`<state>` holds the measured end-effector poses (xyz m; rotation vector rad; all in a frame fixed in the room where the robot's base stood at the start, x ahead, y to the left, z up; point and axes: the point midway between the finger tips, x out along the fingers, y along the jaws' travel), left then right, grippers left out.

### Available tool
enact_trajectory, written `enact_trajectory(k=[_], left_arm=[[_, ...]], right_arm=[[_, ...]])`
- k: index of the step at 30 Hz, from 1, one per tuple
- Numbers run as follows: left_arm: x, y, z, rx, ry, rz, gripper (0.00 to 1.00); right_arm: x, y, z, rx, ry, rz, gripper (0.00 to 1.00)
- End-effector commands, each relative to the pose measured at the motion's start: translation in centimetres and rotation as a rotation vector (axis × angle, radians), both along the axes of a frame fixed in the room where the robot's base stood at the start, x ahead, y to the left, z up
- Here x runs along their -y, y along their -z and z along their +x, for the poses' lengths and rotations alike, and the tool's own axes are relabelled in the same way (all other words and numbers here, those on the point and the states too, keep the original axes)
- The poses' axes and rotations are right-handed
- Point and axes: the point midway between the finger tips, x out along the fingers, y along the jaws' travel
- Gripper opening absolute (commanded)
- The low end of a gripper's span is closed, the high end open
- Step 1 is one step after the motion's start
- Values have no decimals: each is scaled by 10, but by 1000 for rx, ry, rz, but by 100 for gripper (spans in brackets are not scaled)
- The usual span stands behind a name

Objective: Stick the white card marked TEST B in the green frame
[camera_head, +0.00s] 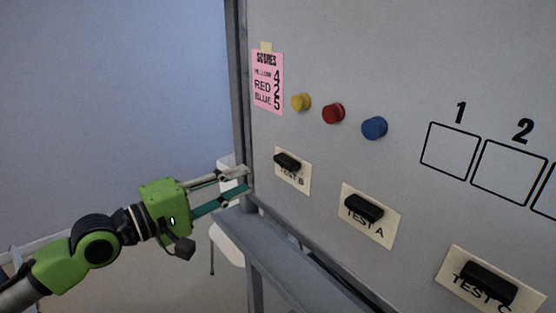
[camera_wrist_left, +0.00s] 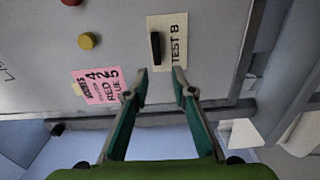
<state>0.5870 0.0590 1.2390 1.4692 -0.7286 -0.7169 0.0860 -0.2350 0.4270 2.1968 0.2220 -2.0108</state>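The TEST B card (camera_head: 304,174) looks cream-white and is on the grey upright board (camera_head: 400,60), with a black block (camera_head: 287,162) on its upper part. It also shows in the left wrist view (camera_wrist_left: 167,45), turned sideways beyond the fingertips. My left gripper (camera_head: 247,179) is open and empty, left of the card by the board's left edge. In the left wrist view its fingertips (camera_wrist_left: 162,71) are apart, near the card's edge, with nothing between them. I cannot tell if they touch the board. No green frame shows. My right gripper is not in view.
The TEST A card (camera_head: 383,228) and TEST C card (camera_head: 523,297) have black blocks too. Yellow (camera_head: 301,102), red (camera_head: 333,113) and blue (camera_head: 374,128) knobs and a pink scores sheet (camera_head: 266,85) are above. Black outlined boxes (camera_head: 450,150) are at right. A grey rail (camera_head: 285,265) runs below.

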Motion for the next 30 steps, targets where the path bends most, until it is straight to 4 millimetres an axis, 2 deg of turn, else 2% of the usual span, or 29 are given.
enact_trajectory(k=[2, 5, 10, 21, 30], left_arm=[[4, -6, -7, -13, 17, -11, 24], [9, -9, -6, -20, 23, -17, 24], [25, -11, 5, -18, 23, -18, 24], [68, -9, 37, -16, 20, -17, 24], [84, -7, 50, -16, 19, -14, 24]], right_arm=[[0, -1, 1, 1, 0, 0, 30], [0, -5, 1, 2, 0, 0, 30], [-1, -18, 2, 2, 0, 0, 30], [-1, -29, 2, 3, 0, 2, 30], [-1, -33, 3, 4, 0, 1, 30]])
